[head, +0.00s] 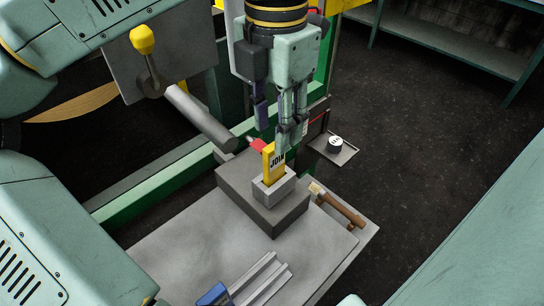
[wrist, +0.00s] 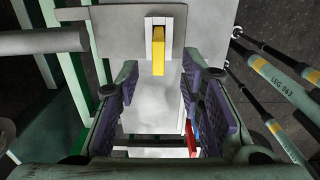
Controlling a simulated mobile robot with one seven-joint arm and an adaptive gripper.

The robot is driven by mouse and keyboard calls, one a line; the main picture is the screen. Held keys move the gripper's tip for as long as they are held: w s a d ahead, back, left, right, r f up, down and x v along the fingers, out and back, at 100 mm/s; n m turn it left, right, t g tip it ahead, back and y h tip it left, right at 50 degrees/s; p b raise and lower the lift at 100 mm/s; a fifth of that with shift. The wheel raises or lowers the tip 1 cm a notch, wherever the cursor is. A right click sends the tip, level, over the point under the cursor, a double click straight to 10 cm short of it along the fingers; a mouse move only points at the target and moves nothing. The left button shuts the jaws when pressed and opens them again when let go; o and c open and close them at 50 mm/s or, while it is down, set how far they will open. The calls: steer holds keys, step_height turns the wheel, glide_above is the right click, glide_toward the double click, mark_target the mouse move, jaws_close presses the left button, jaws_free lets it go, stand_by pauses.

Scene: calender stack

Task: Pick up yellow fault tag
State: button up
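The yellow tag (head: 273,165), marked "JOIN", stands upright in a light grey slotted holder (head: 281,191) on a dark grey block (head: 262,212). In the wrist view the yellow tag (wrist: 158,54) shows narrow, edge-on, in the white-looking holder (wrist: 149,48), ahead of and between my fingers. My gripper (head: 273,127) is open and empty, with its fingers pointing down just above and behind the tag in the head view. In the wrist view my gripper (wrist: 160,78) has its purple pads wide apart, with nothing between them. The tag's lower end is hidden in the holder.
A red piece (head: 258,145) is close to the tag's upper left. A grey cylinder (head: 200,117) reaches toward the block from the left. A brown-handled tool (head: 338,206) lies to the right. The grey plate (head: 190,262) is mostly clear at front left.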

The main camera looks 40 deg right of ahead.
mark_target(274, 170)
step_height(274, 170, down, 6)
steer(key=p, duration=0.1)
stand_by(0.4)
steer(key=shift+w, duration=0.1)
steer(key=shift+c, duration=0.5)
jaws_close()
